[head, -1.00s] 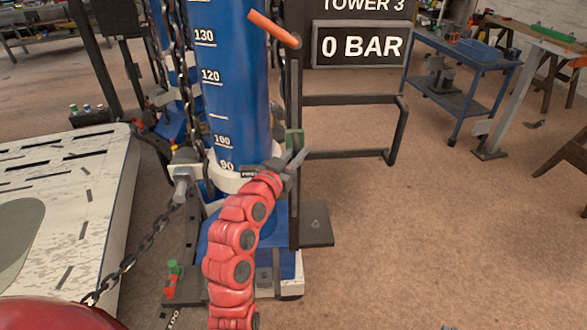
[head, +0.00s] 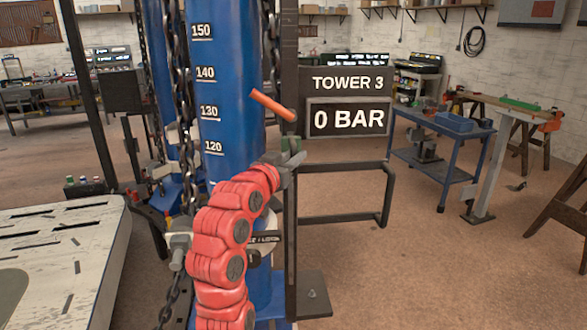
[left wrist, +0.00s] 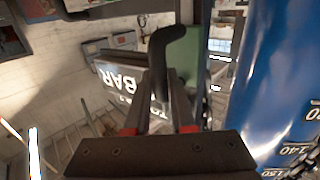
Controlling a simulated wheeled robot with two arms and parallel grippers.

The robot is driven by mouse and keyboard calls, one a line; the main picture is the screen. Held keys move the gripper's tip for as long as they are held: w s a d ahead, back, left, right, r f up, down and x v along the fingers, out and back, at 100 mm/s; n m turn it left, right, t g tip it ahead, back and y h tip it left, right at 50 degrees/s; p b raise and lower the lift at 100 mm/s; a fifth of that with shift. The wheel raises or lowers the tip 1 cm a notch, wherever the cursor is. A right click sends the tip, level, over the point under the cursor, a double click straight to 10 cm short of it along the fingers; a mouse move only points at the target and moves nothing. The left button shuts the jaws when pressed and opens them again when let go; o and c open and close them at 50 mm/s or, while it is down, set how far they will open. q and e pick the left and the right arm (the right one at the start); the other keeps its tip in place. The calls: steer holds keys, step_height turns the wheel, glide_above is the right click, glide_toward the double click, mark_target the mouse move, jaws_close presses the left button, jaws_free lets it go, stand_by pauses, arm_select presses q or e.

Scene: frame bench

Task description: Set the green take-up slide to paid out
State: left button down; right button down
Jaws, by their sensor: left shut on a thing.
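The green take-up slide (head: 290,143) sits on the dark upright post (head: 290,215) beside the blue cylinder (head: 230,90), about level with its 120 mark. It also shows in the left wrist view as a green plate (left wrist: 184,45) behind a dark bent handle (left wrist: 166,42). My left gripper (head: 289,161) is at the slide, just below its green part. In the left wrist view its fingers (left wrist: 163,95) are shut on the handle. The jaws partly hide the slide in the head view. My right gripper is not in view.
An orange lever (head: 272,104) juts from the post a little above the slide. A Tower 3 sign (head: 347,85) reads 0 BAR. Chains (head: 183,100) hang beside the cylinder. A dark tube frame (head: 385,195) stands right of the post. A blue cart (head: 440,165) stands farther right.

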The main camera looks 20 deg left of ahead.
arm_select(q)
steer(key=shift+r, duration=0.3)
steer(key=c, duration=0.8)
jaws_free()
steer(key=shift+o, duration=0.2)
steer(key=shift+f, duration=0.1)
steer(key=shift+s+a+f, duration=0.1)
steer(key=shift+s, duration=0.2)
steer(key=b+v, duration=0.9)
steer(key=v, duration=0.7)
steer(key=shift+s, duration=0.45)
